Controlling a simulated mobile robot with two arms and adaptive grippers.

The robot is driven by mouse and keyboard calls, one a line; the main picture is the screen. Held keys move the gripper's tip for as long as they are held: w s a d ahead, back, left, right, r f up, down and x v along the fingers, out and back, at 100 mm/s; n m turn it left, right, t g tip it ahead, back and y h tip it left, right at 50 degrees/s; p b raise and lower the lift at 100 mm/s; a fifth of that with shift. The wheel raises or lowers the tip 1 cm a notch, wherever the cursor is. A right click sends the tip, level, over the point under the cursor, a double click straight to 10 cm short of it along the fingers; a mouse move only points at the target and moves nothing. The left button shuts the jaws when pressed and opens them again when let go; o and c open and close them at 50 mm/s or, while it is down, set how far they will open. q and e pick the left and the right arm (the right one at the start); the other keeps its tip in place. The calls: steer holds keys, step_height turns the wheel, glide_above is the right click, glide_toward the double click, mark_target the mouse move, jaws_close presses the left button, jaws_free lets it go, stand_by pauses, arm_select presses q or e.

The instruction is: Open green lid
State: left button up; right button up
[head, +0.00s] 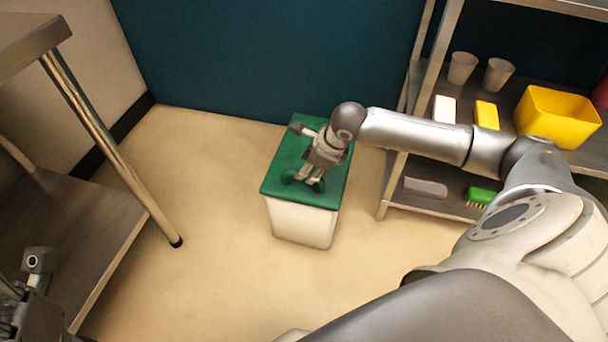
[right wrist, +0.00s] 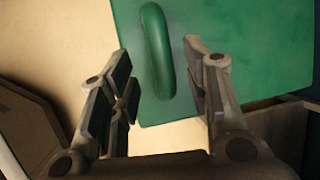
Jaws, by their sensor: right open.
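A white bin (head: 300,222) with a flat green lid (head: 282,160) stands on the floor in the middle of the head view. The lid lies flat on the bin. In the right wrist view the lid (right wrist: 260,60) carries a raised green handle (right wrist: 158,50). My right gripper (head: 308,183) is over the near part of the lid. In the right wrist view its open fingers (right wrist: 163,95) are on either side of the handle's line, with the handle between or just beyond the fingertips. Contact cannot be told. My left gripper (head: 35,290) is partly visible at the lower left edge.
A metal shelf on the right holds a yellow bin (head: 558,115), cups (head: 462,68), a yellow block (head: 487,115), a white block (head: 445,109) and a green brush (head: 482,196). A metal table (head: 80,220) stands at left. Floor around the bin is clear.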

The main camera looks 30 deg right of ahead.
steer(key=shift+b+x, duration=0.6)
steer(key=shift+x, duration=1.4)
steer(key=shift+c, duration=0.2)
jaws_close()
